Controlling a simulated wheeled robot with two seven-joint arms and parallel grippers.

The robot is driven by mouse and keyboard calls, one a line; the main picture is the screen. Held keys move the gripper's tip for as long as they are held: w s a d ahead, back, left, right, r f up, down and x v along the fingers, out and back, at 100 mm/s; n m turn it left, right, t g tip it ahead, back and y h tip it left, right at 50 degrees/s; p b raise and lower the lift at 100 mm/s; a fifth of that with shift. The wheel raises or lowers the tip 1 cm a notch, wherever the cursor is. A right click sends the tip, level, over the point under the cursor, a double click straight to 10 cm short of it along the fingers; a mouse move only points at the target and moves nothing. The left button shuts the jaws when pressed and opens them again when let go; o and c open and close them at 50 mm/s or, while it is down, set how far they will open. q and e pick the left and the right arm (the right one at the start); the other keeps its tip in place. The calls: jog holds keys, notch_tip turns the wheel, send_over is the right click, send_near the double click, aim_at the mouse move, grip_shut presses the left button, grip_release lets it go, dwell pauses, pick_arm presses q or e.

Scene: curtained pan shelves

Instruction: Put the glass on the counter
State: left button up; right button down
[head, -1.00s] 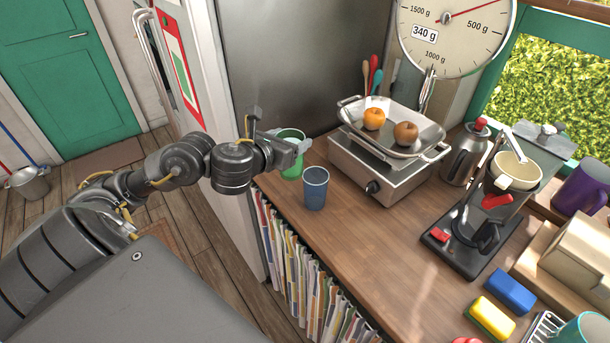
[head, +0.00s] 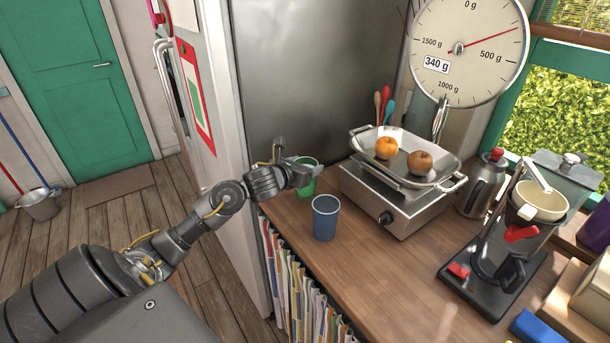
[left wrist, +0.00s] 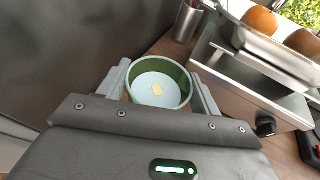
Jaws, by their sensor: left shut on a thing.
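A green glass (head: 307,184) is held at the far left end of the wooden counter (head: 385,265), behind a blue cup (head: 325,217). My left gripper (head: 303,172) is shut on it, and its hand covers part of the glass. In the left wrist view the glass (left wrist: 160,88) shows from above between the two fingers, with a small pale yellowish patch inside. I cannot tell whether its base touches the counter. My right gripper is not in view.
The blue cup stands close in front of the glass. To the right is a scale (head: 388,205) with an orange fruit (head: 386,147) and a brown fruit (head: 420,162) in its pan.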

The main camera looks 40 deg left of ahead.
pick_arm(q)
notch_tip(320, 180, down, 3)
jog(key=shift+w+a+p, duration=0.1)
jog(key=shift+p, duration=0.6)
jog(key=shift+f, duration=0.15)
jog(key=shift+f, duration=0.1)
jog(key=shift+f+b, duration=0.1)
jog(key=shift+b, duration=0.2)
jog(key=o, duration=1.9)
jog(key=shift+c, duration=0.2)
